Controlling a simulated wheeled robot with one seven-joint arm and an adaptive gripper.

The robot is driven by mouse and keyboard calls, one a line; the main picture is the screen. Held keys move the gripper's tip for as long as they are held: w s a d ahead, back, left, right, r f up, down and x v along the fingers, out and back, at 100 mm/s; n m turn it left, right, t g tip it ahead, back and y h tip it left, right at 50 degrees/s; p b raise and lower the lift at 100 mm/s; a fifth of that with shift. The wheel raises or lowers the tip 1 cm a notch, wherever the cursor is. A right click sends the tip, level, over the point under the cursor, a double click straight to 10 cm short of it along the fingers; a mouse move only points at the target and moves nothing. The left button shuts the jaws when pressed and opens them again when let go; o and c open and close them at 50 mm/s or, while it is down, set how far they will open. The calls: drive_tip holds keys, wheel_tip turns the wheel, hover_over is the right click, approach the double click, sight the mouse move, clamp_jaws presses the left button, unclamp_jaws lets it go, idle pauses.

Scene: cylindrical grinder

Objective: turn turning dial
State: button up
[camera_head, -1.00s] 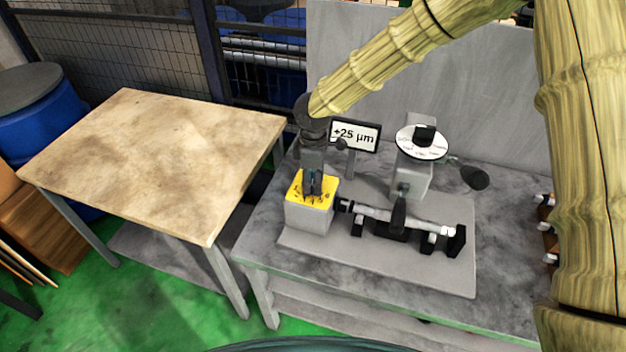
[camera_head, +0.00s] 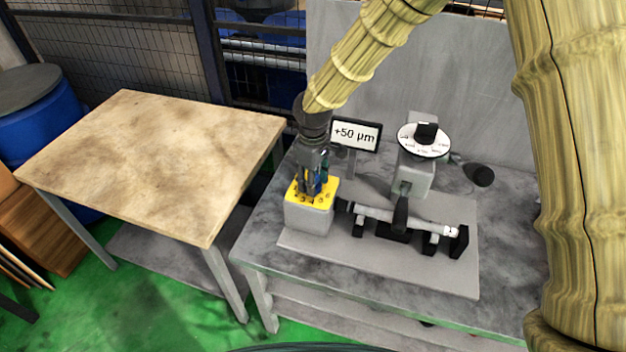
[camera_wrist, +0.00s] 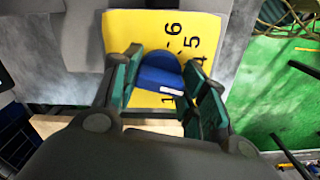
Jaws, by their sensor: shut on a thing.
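In the head view the yellow face (camera_head: 328,192) tops a grey block, and a bit of blue shows under my gripper. My gripper (camera_wrist: 165,95) points down over the dial, its green-padded fingers on either side of the blue knob, shut on it. Part of the face is hidden by the fingers. A small display (camera_head: 356,135) behind reads +50 µm.
A white round dial with a black knob (camera_head: 425,140) stands on a grey post to the right. A shaft (camera_head: 385,214) lies on black supports in front of it. A bare wooden table (camera_head: 150,160) stands at left. A grey panel (camera_head: 440,70) rises behind.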

drive_tip(key=shift+w+r, duration=0.15)
drive_tip(key=shift+r, duration=0.05)
drive_tip(key=o, duration=1)
drive_tip(key=shift+d+f, duration=0.1)
wheel_tip(320, 180, up, 12)
idle(0.5)
